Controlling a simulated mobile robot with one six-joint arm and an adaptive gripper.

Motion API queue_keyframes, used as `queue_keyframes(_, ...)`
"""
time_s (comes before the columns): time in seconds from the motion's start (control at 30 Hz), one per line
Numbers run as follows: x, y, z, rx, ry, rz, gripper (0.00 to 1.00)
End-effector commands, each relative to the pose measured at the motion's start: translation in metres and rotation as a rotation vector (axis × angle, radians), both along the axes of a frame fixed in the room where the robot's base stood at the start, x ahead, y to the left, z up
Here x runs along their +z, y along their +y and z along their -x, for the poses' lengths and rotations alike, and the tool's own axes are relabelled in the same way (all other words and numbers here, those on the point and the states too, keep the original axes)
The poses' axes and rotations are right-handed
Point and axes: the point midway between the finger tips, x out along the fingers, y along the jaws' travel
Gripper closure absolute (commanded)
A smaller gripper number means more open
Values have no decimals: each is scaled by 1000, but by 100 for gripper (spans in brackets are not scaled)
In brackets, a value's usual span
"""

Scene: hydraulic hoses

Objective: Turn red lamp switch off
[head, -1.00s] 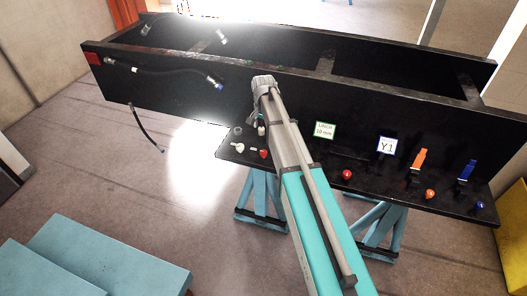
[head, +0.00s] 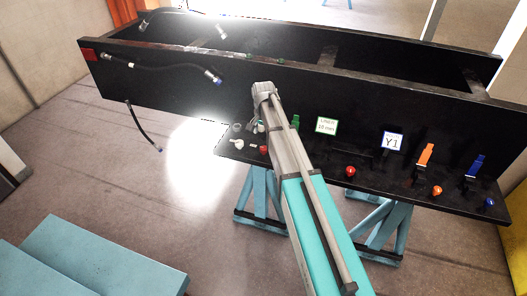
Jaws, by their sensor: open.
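A red round knob or lamp (head: 351,171) sits on the shelf of the black bench, right of my arm. Whether it is lit, and the position of any switch belonging to it, cannot be told. A smaller red piece (head: 264,149) lies on the shelf left of my arm. My gripper (head: 264,91) is at the far end of my raised arm, in front of the bench's front panel. It is up and left of the red knob and apart from it. Its jaws are open, though the fingers are mostly hidden and hold nothing that I can see.
The black bench (head: 150,88) carries black hoses (head: 170,68) at left. An orange lever (head: 425,155) with an orange knob (head: 437,190) and a blue lever (head: 475,165) with a blue knob (head: 489,202) stand at right. A Y1 sign (head: 393,141) is near. Blue trestles support the bench.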

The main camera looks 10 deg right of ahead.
Motion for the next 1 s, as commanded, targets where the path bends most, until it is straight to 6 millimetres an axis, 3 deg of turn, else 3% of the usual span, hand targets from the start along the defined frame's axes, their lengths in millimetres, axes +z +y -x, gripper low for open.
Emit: queue_keyframes(1.0,-74,0,0,0,0,0,18)
